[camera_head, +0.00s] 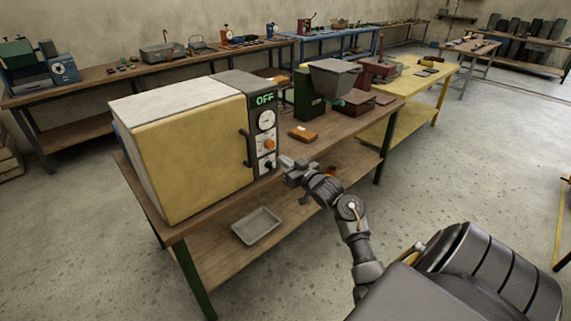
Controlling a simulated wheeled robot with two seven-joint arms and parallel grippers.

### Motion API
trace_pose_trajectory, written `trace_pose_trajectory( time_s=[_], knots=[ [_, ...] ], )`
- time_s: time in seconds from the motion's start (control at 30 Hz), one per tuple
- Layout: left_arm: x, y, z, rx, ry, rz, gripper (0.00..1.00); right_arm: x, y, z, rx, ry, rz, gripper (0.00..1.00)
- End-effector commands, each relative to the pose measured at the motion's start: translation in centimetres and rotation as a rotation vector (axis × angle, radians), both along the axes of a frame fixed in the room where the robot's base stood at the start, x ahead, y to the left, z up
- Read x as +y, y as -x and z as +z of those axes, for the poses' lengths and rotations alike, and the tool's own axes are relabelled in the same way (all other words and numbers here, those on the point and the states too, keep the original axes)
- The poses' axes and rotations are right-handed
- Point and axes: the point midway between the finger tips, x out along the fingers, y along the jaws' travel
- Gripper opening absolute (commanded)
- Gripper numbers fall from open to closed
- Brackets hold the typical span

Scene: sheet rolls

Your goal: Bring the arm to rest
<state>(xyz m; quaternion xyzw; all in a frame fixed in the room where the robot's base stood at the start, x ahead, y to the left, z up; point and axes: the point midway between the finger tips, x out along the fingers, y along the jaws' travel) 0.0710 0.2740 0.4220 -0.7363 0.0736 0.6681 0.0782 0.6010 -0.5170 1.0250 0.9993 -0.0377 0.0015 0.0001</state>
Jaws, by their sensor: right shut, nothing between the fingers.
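My right arm reaches up from the bottom right of the head view. Its gripper (284,164) is shut and empty, just in front of the control panel of a yellow oven-like machine (195,155). I cannot tell whether the fingertips touch the panel. The panel (264,130) has a green "OFF" display, a dial and an orange knob. The machine stands on a wooden bench (338,138). My left gripper is not in view.
A grey tray (256,225) lies on the bench's lower shelf. An orange-brown block (303,134) and a green machine with a grey hopper (333,76) stand on the bench top. A yellow table (408,98) adjoins behind. The concrete floor (470,165) at right is clear.

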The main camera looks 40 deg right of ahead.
Motion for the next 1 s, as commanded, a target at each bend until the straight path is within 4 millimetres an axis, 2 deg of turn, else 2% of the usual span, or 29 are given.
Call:
trace_pose_trajectory(
  time_s=[0.4,0.47,0.57,0.67,0.73,0.8,0.87,0.9,0.97,1.0],
  knots=[
    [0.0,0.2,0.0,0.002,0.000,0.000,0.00,-0.2,0.0,0.1,-0.003,0.031,-0.006,0.00],
    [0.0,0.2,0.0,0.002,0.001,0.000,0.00,-1.2,-0.2,-1.4,0.018,0.036,-0.036,0.00],
    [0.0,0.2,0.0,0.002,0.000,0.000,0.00,-1.0,-1.1,-6.6,0.101,0.019,-0.054,0.00],
    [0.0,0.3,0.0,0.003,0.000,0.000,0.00,0.5,-0.9,-14.1,0.228,0.000,-0.058,0.00],
    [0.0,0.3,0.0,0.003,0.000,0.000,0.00,2.0,0.1,-19.7,0.326,-0.009,-0.055,0.00],
    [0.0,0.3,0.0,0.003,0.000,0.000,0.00,3.7,1.7,-24.9,0.421,-0.013,-0.049,0.00],
    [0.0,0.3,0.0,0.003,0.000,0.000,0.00,5.2,3.5,-29.3,0.504,-0.011,-0.041,0.00],
    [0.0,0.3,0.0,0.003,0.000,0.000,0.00,6.1,5.0,-32.0,0.558,-0.009,-0.035,0.00],
    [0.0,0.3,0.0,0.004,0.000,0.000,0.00,7.7,7.4,-36.0,0.639,-0.004,-0.025,0.00],
    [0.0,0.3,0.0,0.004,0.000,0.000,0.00,8.8,9.3,-38.6,0.694,0.001,-0.018,0.00]
  ],
)
